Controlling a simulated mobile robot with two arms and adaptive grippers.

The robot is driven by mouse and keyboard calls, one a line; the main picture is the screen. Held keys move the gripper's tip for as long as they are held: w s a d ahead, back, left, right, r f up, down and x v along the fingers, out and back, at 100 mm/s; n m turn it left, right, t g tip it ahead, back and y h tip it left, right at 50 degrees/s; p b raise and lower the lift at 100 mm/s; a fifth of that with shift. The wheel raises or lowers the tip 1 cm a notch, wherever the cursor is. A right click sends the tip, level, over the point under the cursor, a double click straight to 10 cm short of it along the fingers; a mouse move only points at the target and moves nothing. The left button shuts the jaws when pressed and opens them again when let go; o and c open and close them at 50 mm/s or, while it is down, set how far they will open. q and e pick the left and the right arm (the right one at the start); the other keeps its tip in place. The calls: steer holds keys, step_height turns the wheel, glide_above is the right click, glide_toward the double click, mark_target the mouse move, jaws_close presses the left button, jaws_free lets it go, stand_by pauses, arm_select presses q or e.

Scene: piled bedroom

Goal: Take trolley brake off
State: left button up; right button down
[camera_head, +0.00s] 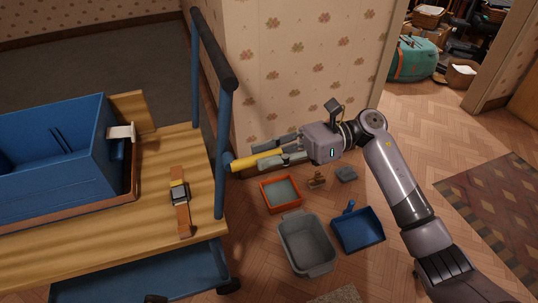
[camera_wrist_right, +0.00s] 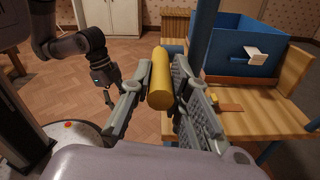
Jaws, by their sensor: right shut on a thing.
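The trolley has a pale wooden top (camera_head: 110,235), a blue tubular frame (camera_head: 223,155) and a dark push handle (camera_head: 211,50). A yellow brake lever (camera_head: 257,160) sticks out to the right from the blue upright. My right gripper (camera_head: 270,155) is shut on this lever from the right. In the right wrist view, the lever (camera_wrist_right: 161,80) lies between the two fingers (camera_wrist_right: 160,90), its rounded end towards the camera. My left gripper (camera_wrist_right: 110,92) shows small at the left of the wrist view; its finger opening is unclear. It is outside the head view.
A blue box (camera_head: 60,150) and a watch (camera_head: 180,195) are on the trolley. Below my right gripper, an orange tray (camera_head: 265,208), a grey tub (camera_head: 284,233) and a blue dustpan (camera_head: 358,232) lie on the floor. A papered wall corner (camera_head: 290,70) stands close behind.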

mark_target(261, 154)
step_height(261, 154, up, 3)
steer(key=t+h+p, duration=0.1)
steer(key=h, duration=0.2)
steer(key=shift+a+f, duration=0.1)
steer(key=shift+a, duration=0.05)
steer(key=r+h+p, duration=0.1)
steer(key=h, duration=0.1)
steer(key=a+r+t+h+p, duration=0.1)
steer(key=h+p, duration=0.1)
steer(key=shift+s+r, duration=0.15)
steer(key=shift+s, duration=0.05)
steer(key=h, duration=0.1)
steer(key=a+r+t+h+p, duration=0.1)
steer(key=a+h+p, duration=0.1)
steer(key=shift+s+r, duration=0.15)
steer(key=shift+s, duration=0.1)
arm_select(q)
step_height(261, 154, down, 16)
steer(key=g, duration=0.1)
steer(key=shift+d, duration=0.15)
arm_select(e)
steer(key=shift+a+t+h, duration=0.1)
steer(key=shift+t+h, duration=0.3)
steer(key=shift+h, duration=0.2)
arm_select(q)
steer(key=shift+f, duration=0.15)
arm_select(e)
steer(key=c, duration=1.5)
jaws_free()
steer(key=shift+s, duration=0.1)
